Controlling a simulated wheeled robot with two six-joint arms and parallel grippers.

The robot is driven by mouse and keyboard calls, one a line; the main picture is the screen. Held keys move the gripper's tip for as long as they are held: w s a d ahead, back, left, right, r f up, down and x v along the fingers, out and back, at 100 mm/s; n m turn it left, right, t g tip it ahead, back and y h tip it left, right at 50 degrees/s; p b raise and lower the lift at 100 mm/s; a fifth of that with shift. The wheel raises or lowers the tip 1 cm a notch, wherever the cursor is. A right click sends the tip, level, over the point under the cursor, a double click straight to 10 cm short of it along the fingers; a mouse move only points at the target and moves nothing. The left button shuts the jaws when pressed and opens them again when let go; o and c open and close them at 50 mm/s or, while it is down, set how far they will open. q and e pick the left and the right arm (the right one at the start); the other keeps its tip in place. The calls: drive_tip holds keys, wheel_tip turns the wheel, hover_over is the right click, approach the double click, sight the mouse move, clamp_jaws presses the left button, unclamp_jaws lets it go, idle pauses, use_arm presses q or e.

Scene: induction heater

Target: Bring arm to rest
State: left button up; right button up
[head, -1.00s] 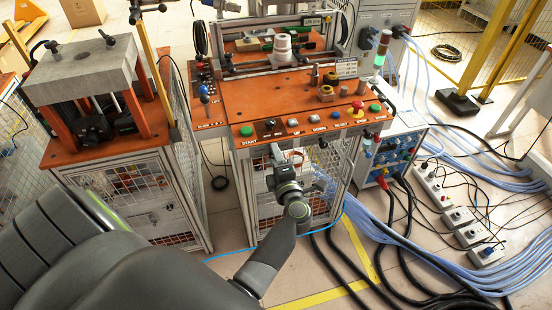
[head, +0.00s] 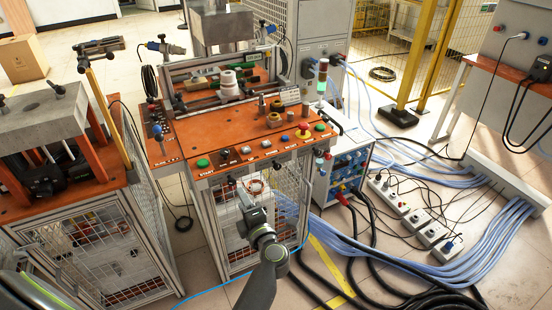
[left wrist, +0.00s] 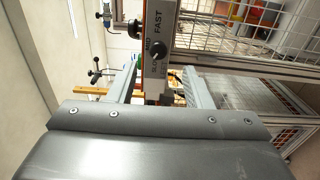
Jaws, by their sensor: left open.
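My left gripper (head: 242,188) is in front of the mesh-sided lower front of the orange-topped machine (head: 225,134), below its button panel. My forearm comes up to it from the bottom of the head view. In the left wrist view my gripper (left wrist: 160,84) has its two grey fingers well apart, with nothing held between them. Beyond the fingers is a panel with a black knob marked FAST and MID (left wrist: 157,48). I cannot tell whether the fingers touch the machine. My right gripper is not in view.
A second orange-topped station (head: 60,180) stands at the left. A blue-fronted power box (head: 347,170) is just right of the machine. Black cables (head: 335,275), blue hoses (head: 490,245) and a power strip (head: 415,215) cover the floor at the right.

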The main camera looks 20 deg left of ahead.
use_arm(q)
drive_tip(key=s+d+f+m+h, duration=0.1)
drive_tip(key=s+f+m+h, duration=0.5)
drive_tip(key=f, duration=0.5)
drive_tip(key=s+d+f+m+h, duration=0.2)
drive_tip(key=s+f+m, duration=0.2)
drive_tip(key=f+m, duration=0.5)
drive_tip(key=s+d+f+m+h, duration=0.1)
drive_tip(key=s+f+m+h, duration=0.4)
drive_tip(key=f, duration=0.7)
drive_tip(key=s+a+f+m+g, duration=0.1)
drive_tip(key=s+f+m+g, duration=0.1)
drive_tip(key=s, duration=0.8)
drive_tip(key=s+a+f+m+g, duration=0.2)
drive_tip(key=s+f+g, duration=0.3)
drive_tip(key=s, duration=0.5)
drive_tip(key=s+a+f+m+g, duration=0.1)
drive_tip(key=s+f+m+g, duration=0.2)
drive_tip(key=s+f, duration=0.3)
drive_tip(key=s, duration=0.5)
drive_tip(key=shift+a+f+m+g, duration=0.25)
drive_tip(key=shift+a+m+g, duration=0.05)
drive_tip(key=shift+a, duration=0.1)
drive_tip(key=shift+w, duration=0.1)
